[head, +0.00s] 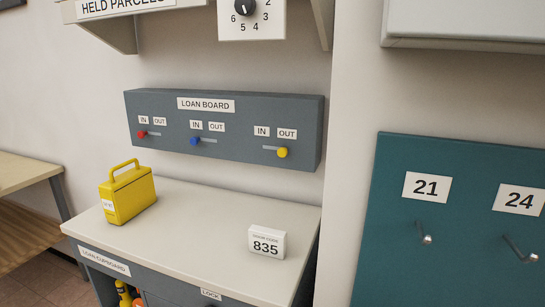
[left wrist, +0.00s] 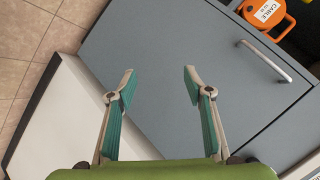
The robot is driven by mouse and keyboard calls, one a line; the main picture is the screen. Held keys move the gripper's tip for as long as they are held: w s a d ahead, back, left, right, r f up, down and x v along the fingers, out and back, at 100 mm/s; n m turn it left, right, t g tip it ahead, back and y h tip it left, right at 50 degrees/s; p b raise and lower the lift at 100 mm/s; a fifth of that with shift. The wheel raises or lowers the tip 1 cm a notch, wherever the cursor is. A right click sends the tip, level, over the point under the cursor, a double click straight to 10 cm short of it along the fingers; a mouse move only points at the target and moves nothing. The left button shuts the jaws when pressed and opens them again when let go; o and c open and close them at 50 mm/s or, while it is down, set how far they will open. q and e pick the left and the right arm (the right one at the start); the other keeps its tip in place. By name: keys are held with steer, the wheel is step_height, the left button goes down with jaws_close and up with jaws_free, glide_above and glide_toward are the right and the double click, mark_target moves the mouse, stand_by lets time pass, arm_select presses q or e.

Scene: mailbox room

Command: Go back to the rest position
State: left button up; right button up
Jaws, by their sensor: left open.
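My left gripper (left wrist: 160,82) shows in the left wrist view, with its two green-padded fingers spread apart and nothing between them. It is in front of a plain grey panel (left wrist: 185,45) that has a metal bar handle (left wrist: 265,62) on its right side. No contact between the fingers and the panel is visible. Neither gripper shows in the head view, and my right gripper is in no view.
A loan cupboard (head: 180,210) carries a yellow case (head: 128,198) and a white 835 block (head: 267,243). Above it hangs the loan board (head: 225,125) with three sliders. A teal panel (head: 440,180) has hooks. An orange cable reel (left wrist: 267,14) is beside the grey panel.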

arm_select(q)
steer(key=s+d+f+n+g, duration=0.1)
steer(key=s+f+n+g, duration=0.2)
steer(key=s+f, duration=0.4)
steer(key=s+d+f+n+g, duration=0.1)
steer(key=s+f+n+g, duration=0.2)
steer(key=s+f, duration=0.4)
steer(key=s+d+f+n+g+y, duration=0.1)
steer(key=s+f+n+g, duration=0.2)
steer(key=s, duration=1.4)
step_height(320, 180, down, 4)
steer(key=shift+s+f+g, duration=0.25)
steer(key=shift+s+g, duration=0.05)
steer(key=shift+g, duration=0.3)
